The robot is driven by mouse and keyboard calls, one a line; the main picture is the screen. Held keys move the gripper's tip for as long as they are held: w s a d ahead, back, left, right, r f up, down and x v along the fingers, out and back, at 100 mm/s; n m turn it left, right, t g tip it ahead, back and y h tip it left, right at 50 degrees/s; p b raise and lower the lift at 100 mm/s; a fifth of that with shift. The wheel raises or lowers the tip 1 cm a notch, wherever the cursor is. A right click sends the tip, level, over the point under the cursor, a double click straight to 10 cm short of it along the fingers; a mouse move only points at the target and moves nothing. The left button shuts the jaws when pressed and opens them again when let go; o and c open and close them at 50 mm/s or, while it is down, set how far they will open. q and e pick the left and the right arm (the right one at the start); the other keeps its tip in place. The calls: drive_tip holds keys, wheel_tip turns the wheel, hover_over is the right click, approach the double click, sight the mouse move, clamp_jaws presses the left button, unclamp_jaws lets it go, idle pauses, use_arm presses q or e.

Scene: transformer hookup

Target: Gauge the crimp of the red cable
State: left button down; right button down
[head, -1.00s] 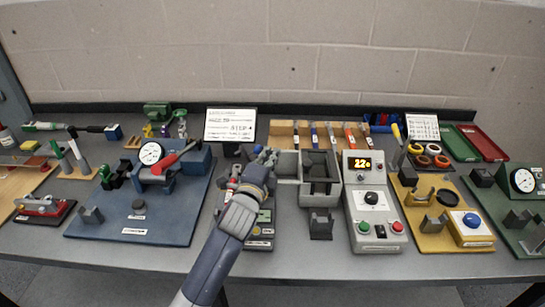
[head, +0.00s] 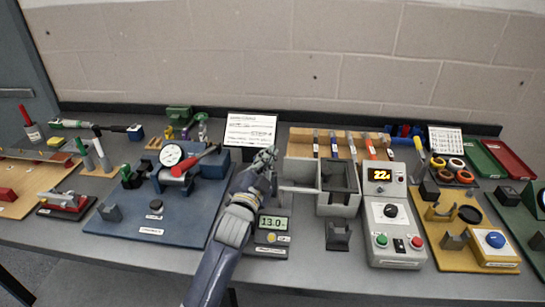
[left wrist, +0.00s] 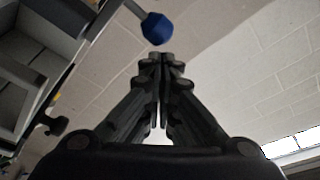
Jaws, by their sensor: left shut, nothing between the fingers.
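My left gripper (head: 267,158) is in the middle of the bench in the head view, just left of the grey box fixture. In the left wrist view its fingers (left wrist: 160,58) are shut together with nothing between them. Just beyond the fingertips is a blue faceted knob (left wrist: 157,28) on a grey rod, apart from them. A small gauge unit with a green display (head: 272,222) reads about 13.0, right of my left forearm, which partly covers it. I cannot pick out the red cable with certainty. My right gripper is not in view.
A grey open box fixture (head: 338,207) stands right of the gripper, beside a control box (head: 392,237) with a lit display. A blue board (head: 185,228) with a dial gauge (head: 171,155) lies left. A wooden rack (head: 300,137) and a white sign (head: 250,131) stand behind.

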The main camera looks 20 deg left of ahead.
use_arm(q)
drive_tip(key=shift+s+a+f, duration=0.1)
drive_tip(key=shift+a+f, duration=0.05)
drive_tip(key=shift+a, duration=0.3)
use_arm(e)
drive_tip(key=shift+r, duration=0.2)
